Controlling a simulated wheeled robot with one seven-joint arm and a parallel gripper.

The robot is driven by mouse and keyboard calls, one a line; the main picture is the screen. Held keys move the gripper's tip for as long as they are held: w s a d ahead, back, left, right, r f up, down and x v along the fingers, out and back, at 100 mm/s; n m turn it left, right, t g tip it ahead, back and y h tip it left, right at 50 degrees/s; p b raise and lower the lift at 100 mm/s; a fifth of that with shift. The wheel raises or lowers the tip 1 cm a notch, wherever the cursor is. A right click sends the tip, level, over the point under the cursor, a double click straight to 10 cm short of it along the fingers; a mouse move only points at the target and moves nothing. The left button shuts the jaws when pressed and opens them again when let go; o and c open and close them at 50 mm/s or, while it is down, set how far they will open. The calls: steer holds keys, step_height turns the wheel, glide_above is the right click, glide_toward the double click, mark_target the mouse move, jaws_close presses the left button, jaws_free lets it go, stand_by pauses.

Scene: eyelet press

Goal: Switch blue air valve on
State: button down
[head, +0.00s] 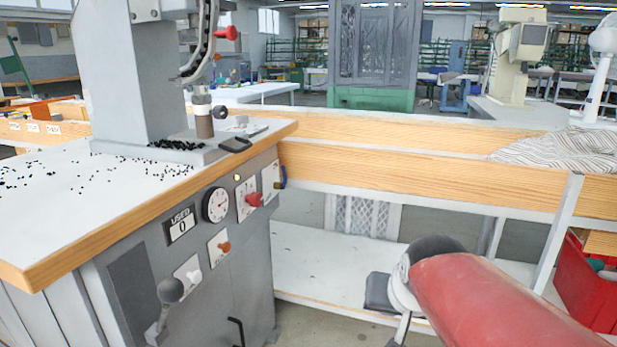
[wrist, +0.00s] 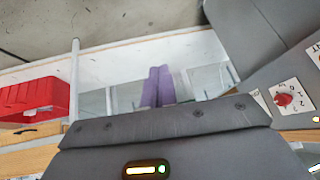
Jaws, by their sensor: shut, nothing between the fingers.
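The blue air valve (head: 282,183) shows as a small blue handle at the right edge of the grey press cabinet in the head view, next to a white plate. It is small and partly seen edge-on. I cannot make it out clearly in the wrist view. My gripper (wrist: 158,86) shows in the wrist view as two purple fingers side by side, shut with nothing between them. It is apart from the cabinet, over the low white shelf. In the head view my red and grey arm is at the lower right, and the fingertips cannot be made out.
The cabinet front (head: 125,285) carries a gauge (head: 216,205), a red knob (head: 254,200), also in the wrist view (wrist: 283,99), an orange knob (head: 224,246) and a black ball lever (head: 170,290). A wooden bench rail (head: 400,178) runs right. A red crate (head: 585,290) stands at right.

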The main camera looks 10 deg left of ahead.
steer(key=w+a+f+y+b, duration=0.15)
steer(key=w+a+y, duration=0.25)
steer(key=w+a, duration=0.7)
steer(key=m+t+y+b, duration=0.3)
steer(key=m+t+y, duration=0.1)
steer(key=m+y, duration=0.35)
glide_toward(285, 173)
steer(key=shift+m+h, duration=0.45)
steer(key=p+x, duration=0.4)
steer(key=p, duration=0.1)
steer(key=shift+w+a, duration=0.1)
steer(key=shift+a, duration=0.35)
steer(key=shift+p+x, duration=0.3)
steer(key=shift+x, duration=0.6)
steer(key=shift+r, duration=0.1)
steer(key=shift+r, duration=0.1)
